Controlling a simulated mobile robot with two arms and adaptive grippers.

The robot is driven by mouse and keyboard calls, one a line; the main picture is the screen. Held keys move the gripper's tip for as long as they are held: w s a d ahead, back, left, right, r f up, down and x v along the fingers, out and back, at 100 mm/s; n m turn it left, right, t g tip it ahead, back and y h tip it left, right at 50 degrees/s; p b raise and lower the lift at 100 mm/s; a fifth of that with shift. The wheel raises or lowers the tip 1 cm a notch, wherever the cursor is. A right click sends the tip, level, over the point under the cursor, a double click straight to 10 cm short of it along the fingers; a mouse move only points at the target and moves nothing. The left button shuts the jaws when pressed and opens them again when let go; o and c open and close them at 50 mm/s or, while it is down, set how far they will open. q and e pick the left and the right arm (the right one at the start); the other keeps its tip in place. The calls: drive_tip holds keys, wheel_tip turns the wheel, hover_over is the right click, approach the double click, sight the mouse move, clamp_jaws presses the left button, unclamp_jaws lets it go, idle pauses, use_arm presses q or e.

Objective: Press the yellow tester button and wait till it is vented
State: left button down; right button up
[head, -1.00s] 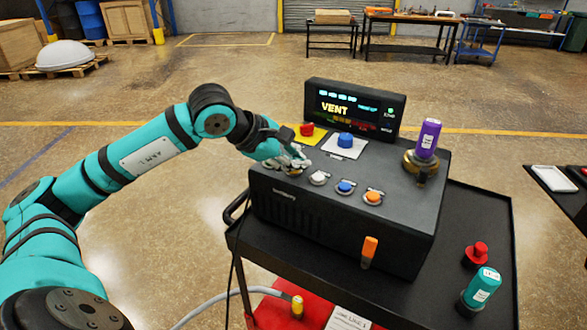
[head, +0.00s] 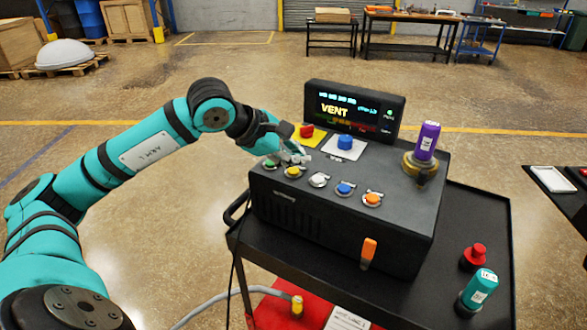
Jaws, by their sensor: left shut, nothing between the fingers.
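The black tester box (head: 405,225) stands on a black cart. Its front row holds a green button (head: 270,163), a yellow button (head: 293,172), a white button (head: 319,180), a blue button (head: 344,189) and an orange button (head: 372,198). The tester's display (head: 352,110) reads "VENT" in yellow letters. My left gripper (head: 298,157) is shut and empty, just behind and above the yellow button. The yellow button shows clear of the fingertips. My right gripper is not in view.
Behind the row are a red knob (head: 306,131) on a yellow plate and a blue knob (head: 345,141) on a white plate. A purple-topped cylinder (head: 426,142) stands on the box's right. The cart (head: 495,240) carries a red knob-like piece (head: 474,256) and a teal cylinder (head: 480,290).

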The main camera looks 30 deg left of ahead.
sight(295, 172)
use_arm(q)
drive_tip(key=shift+r+p, duration=1.75)
drive_tip(key=shift+r, duration=0.8)
drive_tip(key=shift+f, duration=0.1)
